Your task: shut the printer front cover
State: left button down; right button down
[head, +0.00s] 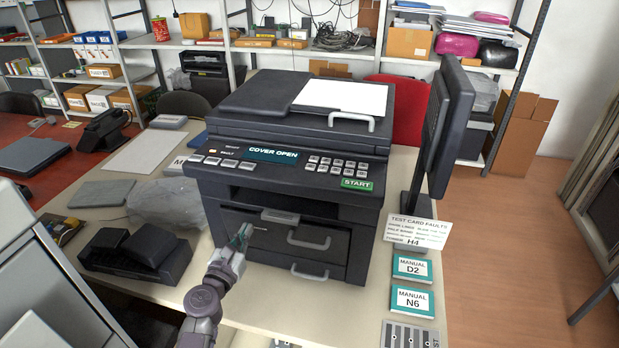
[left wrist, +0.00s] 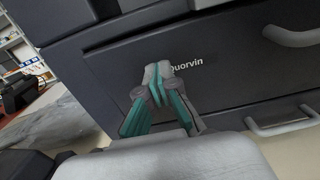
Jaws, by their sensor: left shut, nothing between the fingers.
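The dark grey printer (head: 290,160) stands on the table, and its display (head: 272,154) reads "COVER OPEN". Its front cover (head: 265,238) is a dark panel, nearly upright, with a grey tab at its top edge and a dark gap above. I cannot tell whether it sits flush. In the left wrist view the cover (left wrist: 225,70) fills much of the picture and bears the name "Quorvin". My left gripper (head: 243,231) is shut and empty, fingertips at the cover's left part; in the left wrist view its tips (left wrist: 158,72) overlap the panel. Contact is unclear. My right gripper is not in view.
A monitor (head: 447,125) stands right of the printer, with a fault card (head: 417,232) and manuals (head: 411,268) before it. A black device (head: 135,256) and a clear bag (head: 165,208) lie to the left. Drawer handles (head: 309,240) stick out beside the gripper.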

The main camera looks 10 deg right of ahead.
pick_arm(q)
jog(key=p+v, duration=0.1)
jog(key=v, duration=0.6)
jog(key=shift+s, duration=0.15)
dwell(0.7)
